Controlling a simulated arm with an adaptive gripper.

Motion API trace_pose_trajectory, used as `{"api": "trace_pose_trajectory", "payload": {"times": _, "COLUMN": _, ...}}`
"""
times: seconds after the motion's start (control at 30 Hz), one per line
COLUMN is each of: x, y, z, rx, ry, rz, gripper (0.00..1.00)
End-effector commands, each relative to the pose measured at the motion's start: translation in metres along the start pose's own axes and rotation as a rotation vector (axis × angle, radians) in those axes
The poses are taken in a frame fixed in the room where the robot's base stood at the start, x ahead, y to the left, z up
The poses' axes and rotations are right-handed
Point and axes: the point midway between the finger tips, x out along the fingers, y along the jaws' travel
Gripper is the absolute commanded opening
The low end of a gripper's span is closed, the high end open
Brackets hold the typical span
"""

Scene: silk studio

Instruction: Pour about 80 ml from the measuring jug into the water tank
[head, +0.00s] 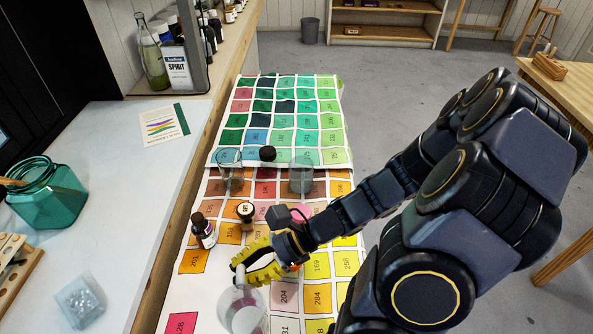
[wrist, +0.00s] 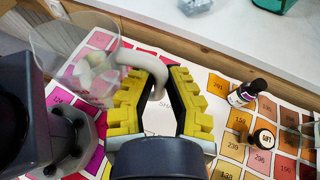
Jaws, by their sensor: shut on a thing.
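The clear measuring jug (head: 241,312) is at the bottom of the head view, over the colour chart. In the wrist view the jug (wrist: 85,38) is at upper left, with its pale curved handle (wrist: 145,64) between my fingertips. My gripper (head: 255,262), with yellow ribbed fingers, is shut on that handle; it also shows in the wrist view (wrist: 158,82). The jug's water level and tilt are not clear. Two clear vessels stand farther up the chart, one at left (head: 229,178) and one at right (head: 301,178). I cannot tell which vessel is the water tank.
A black cap (head: 267,153) is between the clear vessels. A teal container (head: 48,200) and a small clear box (head: 80,302) are on the white counter (head: 120,215) at left.

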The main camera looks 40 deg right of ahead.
Motion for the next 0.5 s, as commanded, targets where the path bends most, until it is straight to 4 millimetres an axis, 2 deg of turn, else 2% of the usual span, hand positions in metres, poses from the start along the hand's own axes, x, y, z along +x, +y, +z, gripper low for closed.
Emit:
{"api": "trace_pose_trajectory", "payload": {"times": 0.3, "x": -0.026, "y": 0.002, "z": 0.062, "rx": -0.005, "ry": 0.004, "rz": -0.002, "gripper": 0.00}}
{"api": "trace_pose_trajectory", "payload": {"times": 0.5, "x": -0.039, "y": 0.001, "z": 0.093, "rx": -0.001, "ry": 0.001, "rz": -0.003, "gripper": 0.00}}
